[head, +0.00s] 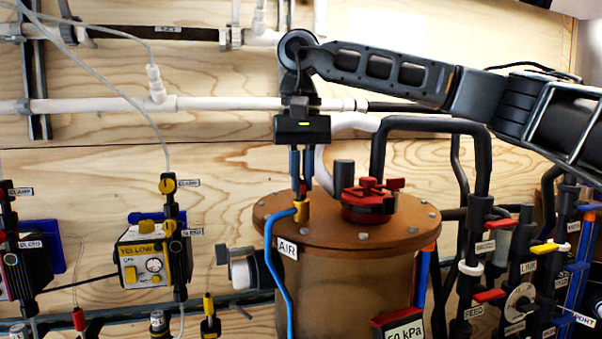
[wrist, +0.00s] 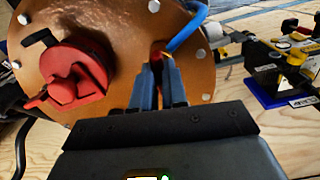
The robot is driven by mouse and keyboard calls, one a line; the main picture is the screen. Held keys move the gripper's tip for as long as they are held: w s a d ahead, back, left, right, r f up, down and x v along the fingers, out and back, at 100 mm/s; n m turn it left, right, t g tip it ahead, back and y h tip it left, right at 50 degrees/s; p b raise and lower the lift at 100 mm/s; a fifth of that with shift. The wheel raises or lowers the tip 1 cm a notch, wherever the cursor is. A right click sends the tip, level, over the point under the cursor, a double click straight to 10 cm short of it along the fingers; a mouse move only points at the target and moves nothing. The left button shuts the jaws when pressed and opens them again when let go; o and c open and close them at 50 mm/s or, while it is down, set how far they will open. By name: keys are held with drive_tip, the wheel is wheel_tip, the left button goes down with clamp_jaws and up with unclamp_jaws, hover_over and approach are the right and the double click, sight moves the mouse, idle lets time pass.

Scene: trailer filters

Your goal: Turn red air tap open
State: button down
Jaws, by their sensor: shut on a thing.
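The red air tap (head: 302,189) sits on a brass fitting (head: 302,211) on the brown lid of the filter vessel, above the AIR label (head: 287,248). A blue hose (head: 271,262) runs from the fitting down the vessel's front. My gripper (head: 301,180) points straight down over the tap, its blue-grey fingers shut on it. In the wrist view my gripper (wrist: 159,92) has the red tap (wrist: 157,52) between its fingertips. The fingers hide much of the tap, so I cannot tell its turn angle.
A larger red clamp (head: 368,203) and a black post (head: 344,174) stand on the lid (head: 330,230) right of my gripper. A thick black pipe (head: 480,150) rises behind. A yellow-labelled unit (head: 150,258) hangs on the wooden wall to the left. Several valves are at the right.

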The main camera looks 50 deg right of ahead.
sight(302, 180)
drive_tip(key=shift+n, duration=1.1)
drive_tip(key=c, duration=1.2)
unclamp_jaws()
drive_tip(key=shift+o, duration=0.2)
wheel_tip(302, 180, up, 8)
drive_tip(key=shift+f+b, duration=0.1)
drive_tip(key=shift+b, duration=0.2)
